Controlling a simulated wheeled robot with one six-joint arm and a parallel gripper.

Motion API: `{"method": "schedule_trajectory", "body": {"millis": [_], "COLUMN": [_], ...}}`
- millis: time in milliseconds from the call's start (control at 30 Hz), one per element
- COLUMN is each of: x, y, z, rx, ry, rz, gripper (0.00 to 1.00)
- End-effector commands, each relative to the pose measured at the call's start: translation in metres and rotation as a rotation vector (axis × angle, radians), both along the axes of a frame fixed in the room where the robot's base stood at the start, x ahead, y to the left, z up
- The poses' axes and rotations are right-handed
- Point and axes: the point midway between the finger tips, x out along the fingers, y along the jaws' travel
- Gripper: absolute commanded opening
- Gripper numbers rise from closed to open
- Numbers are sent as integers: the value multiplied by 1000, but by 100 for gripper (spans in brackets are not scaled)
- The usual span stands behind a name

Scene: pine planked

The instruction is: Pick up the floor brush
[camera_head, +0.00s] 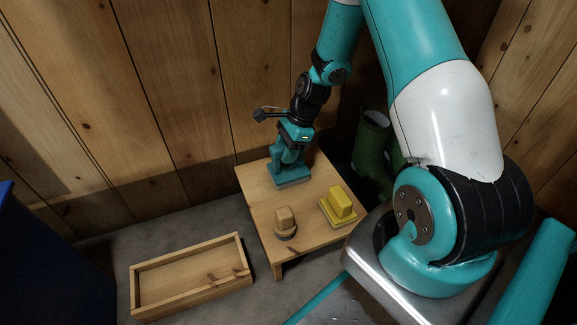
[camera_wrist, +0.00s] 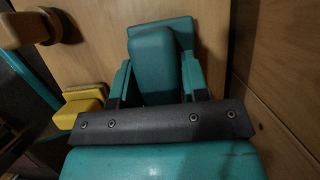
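A teal brush with a block-like grip on a wider base (camera_head: 291,176) is at the back of the small wooden table. In the wrist view its grip (camera_wrist: 155,65) lies between the fingers of my gripper (camera_wrist: 158,78). My gripper (camera_head: 290,151) is right over this brush, pointing down. The fingers are close along both sides of the grip; whether they press on it I cannot tell. The base looks to rest on the table. A yellow brush-like block (camera_head: 341,206) and a round wooden brush (camera_head: 285,222) stand nearer the front, apart from my gripper.
The low table (camera_head: 259,205) stands near the plank wall. An open wooden tray (camera_head: 190,291) lies on the floor at its left, with dark marks in it. Green boots (camera_head: 370,150) stand behind right. A dark blue object (camera_head: 40,255) is at the far left. Grey floor between is clear.

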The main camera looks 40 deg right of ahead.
Motion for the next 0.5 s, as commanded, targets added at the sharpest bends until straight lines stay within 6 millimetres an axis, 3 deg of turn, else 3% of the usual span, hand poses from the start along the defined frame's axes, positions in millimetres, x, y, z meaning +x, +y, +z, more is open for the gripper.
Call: {"method": "schedule_trajectory", "body": {"millis": [33, 167, 500], "x": [0, 0, 0], "y": [0, 0, 0], "z": [0, 0, 4], "rx": [0, 0, 0], "ry": [0, 0, -1], "rz": [0, 0, 0], "gripper": [29, 0, 0]}}
